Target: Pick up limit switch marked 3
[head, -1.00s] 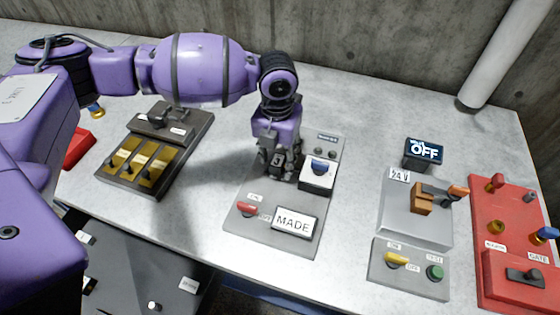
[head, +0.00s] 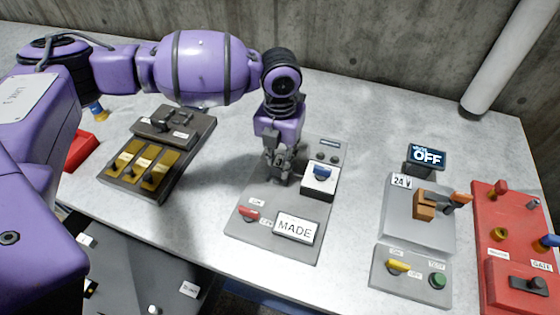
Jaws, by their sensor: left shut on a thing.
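My left gripper (head: 281,172) points down over the grey panel with the MADE sign (head: 293,228). Its fingers are shut on a small dark thing at the panel's upper left, which I take to be the limit switch marked 3. The fingers hide most of it, and its mark cannot be read now. I cannot tell whether it is clear of the panel. Just right of the fingers is a white-topped box with a blue part (head: 321,176). My right gripper is out of view.
A red lever (head: 249,213) is on the same panel. A board with brass switches (head: 155,165) stands to the left. To the right are a 24 V unit with an orange lever (head: 424,204), an OFF display (head: 427,157) and a red panel (head: 500,216). Bare table lies between the panels.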

